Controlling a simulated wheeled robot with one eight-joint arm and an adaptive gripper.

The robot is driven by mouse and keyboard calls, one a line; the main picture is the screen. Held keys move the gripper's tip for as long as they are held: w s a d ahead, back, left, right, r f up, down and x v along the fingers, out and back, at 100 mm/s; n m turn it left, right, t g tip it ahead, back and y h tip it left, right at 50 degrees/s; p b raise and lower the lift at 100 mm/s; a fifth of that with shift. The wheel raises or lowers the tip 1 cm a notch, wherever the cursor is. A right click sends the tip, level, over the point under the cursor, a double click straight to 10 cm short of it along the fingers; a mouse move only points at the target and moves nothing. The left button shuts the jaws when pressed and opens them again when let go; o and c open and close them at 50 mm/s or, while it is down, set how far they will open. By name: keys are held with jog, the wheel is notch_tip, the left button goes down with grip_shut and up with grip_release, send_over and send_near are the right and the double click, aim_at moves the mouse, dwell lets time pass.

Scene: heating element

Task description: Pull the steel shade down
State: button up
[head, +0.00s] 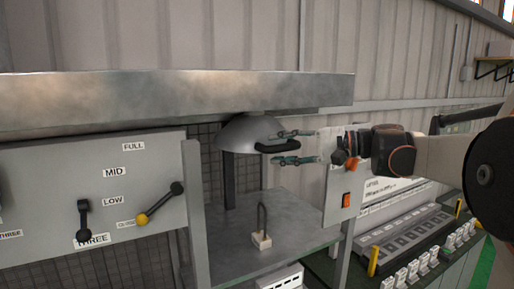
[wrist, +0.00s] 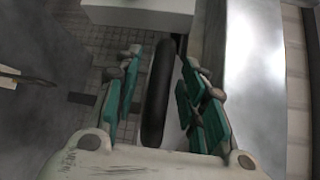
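The steel shade (head: 240,134) is a grey dome under the thick metal beam, in the middle of the head view. A black curved handle (head: 272,148) sticks out from its right side. My gripper (head: 283,147) reaches in from the right with its fingers spread above and below the handle's end. In the wrist view, the black handle (wrist: 158,105) runs lengthwise between the two green-padded fingers of my gripper (wrist: 160,60). Gaps show on both sides, so the fingers are not closed on it. The shade itself is hard to make out in the wrist view.
The metal beam (head: 180,98) lies just above the shade. A shelf (head: 235,240) below carries a small block with an upright wire loop (head: 262,225). A panel with an orange switch (head: 346,200) stands below my wrist. A lever panel (head: 60,190) is at left.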

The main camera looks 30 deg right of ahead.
grip_shut()
notch_tip(320, 180, down, 14)
jog(key=b, duration=0.8)
jog(key=shift+r, duration=0.2)
jog(key=shift+s, duration=0.1)
grip_release()
jog(key=shift+d, duration=0.1)
jog(key=v, duration=1.1)
jog(key=shift+s+d, duration=0.25)
jog(key=shift+s, duration=0.05)
jog(key=shift+r, duration=0.1)
